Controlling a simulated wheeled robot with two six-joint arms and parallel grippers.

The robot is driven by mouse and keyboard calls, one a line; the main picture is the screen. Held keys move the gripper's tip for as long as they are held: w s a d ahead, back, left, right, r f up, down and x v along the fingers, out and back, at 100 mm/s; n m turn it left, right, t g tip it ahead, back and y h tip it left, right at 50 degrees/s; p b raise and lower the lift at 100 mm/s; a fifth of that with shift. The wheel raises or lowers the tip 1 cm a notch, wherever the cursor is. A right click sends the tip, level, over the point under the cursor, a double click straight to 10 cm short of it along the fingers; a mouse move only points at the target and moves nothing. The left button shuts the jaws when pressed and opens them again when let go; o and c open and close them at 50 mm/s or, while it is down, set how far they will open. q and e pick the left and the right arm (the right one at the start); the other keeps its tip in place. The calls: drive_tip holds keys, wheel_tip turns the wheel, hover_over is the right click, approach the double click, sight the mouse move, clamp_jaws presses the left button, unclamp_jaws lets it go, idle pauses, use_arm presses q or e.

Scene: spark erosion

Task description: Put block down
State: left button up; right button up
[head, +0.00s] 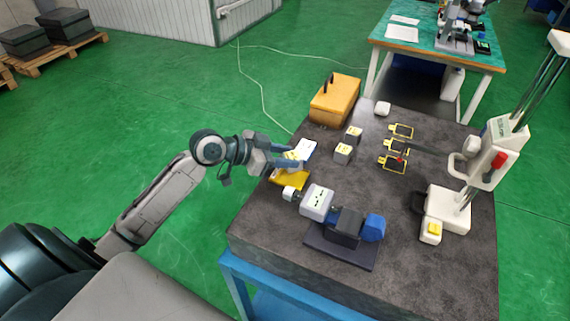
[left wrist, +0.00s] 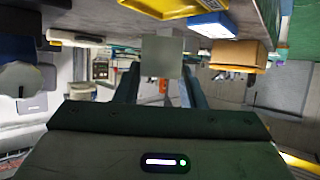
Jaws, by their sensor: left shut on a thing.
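My left gripper (head: 294,155) reaches over the left edge of the dark stone table (head: 270,235). It is shut on a grey block (left wrist: 162,57), which shows between the fingers in the left wrist view. In the head view the fingers and the items behind mostly hide this block. Two more grey blocks with yellow tops, one farther (head: 353,133) and one nearer (head: 343,153), stand on the table to the right of the gripper. Several yellow-outlined dark rectangles (head: 392,164) lie in a column farther right. My right gripper is not in view.
A yellow tray (head: 290,178) and a blue-and-white box (left wrist: 213,25) lie close by the gripper. An orange-brown box (head: 334,100) stands at the back. A motor-like device (head: 345,226) is in front. A white stand (head: 448,208) with a long probe stands right.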

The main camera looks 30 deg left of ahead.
use_arm(q)
wheel_tip(320, 180, down, 3)
drive_tip(key=shift+f+p, duration=0.15)
drive_tip(key=shift+p, duration=0.3)
drive_tip(key=shift+f, duration=0.25)
drive_tip(key=shift+f, duration=0.25)
drive_tip(key=o, duration=1.2)
drive_tip(key=shift+r, duration=0.1)
drive_tip(key=shift+c, duration=0.2)
